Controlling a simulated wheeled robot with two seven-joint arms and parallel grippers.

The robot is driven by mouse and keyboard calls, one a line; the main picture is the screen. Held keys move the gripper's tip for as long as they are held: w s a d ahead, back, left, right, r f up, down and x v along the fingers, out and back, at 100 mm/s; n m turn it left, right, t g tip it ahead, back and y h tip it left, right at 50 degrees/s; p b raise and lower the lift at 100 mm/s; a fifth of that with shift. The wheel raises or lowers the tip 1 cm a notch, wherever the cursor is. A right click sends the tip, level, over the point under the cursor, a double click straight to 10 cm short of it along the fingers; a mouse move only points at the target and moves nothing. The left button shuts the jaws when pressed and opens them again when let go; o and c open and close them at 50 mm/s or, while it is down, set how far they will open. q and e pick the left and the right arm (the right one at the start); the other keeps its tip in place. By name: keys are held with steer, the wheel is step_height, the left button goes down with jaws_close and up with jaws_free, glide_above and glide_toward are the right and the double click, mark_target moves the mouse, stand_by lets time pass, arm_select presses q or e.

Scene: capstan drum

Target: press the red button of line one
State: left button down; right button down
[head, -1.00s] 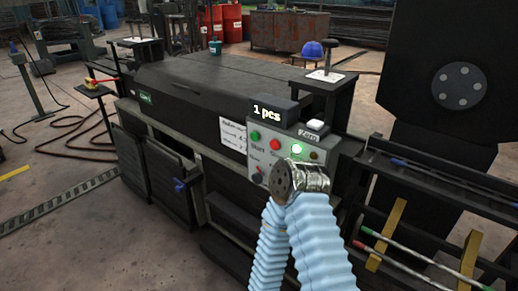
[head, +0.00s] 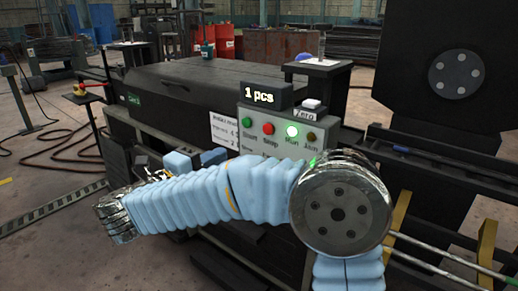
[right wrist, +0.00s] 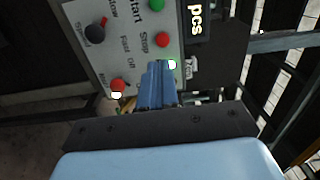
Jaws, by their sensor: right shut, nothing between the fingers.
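The grey control panel (head: 280,145) of the machine with the green "Line 1" sign (head: 133,98) faces me in the head view. The red button (right wrist: 163,40) also shows in the right wrist view. My right gripper (right wrist: 158,66) is shut and empty, its blue fingers pointing at the panel, tips just below the red button in that view. I cannot tell the gap. In the head view my forearm hides the lower panel. My left gripper is out of view.
A black display reading "1 pcs" (head: 264,94) and a white Zero button (head: 311,104) top the panel. Racked bars (head: 430,250) lie to the right.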

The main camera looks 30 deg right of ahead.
mark_target(267, 131)
steer(key=shift+s+r+m+g, duration=0.3)
steer(key=shift+s+m+g, duration=0.1)
steer(key=shift+s, duration=0.15)
steer(key=shift+d, duration=0.15)
steer(key=p+x, duration=0.1)
steer(key=x, duration=1.2)
steer(key=shift+w+d+r, duration=0.1)
steer(key=shift+w+d, duration=0.1)
steer(key=shift+d, duration=0.15)
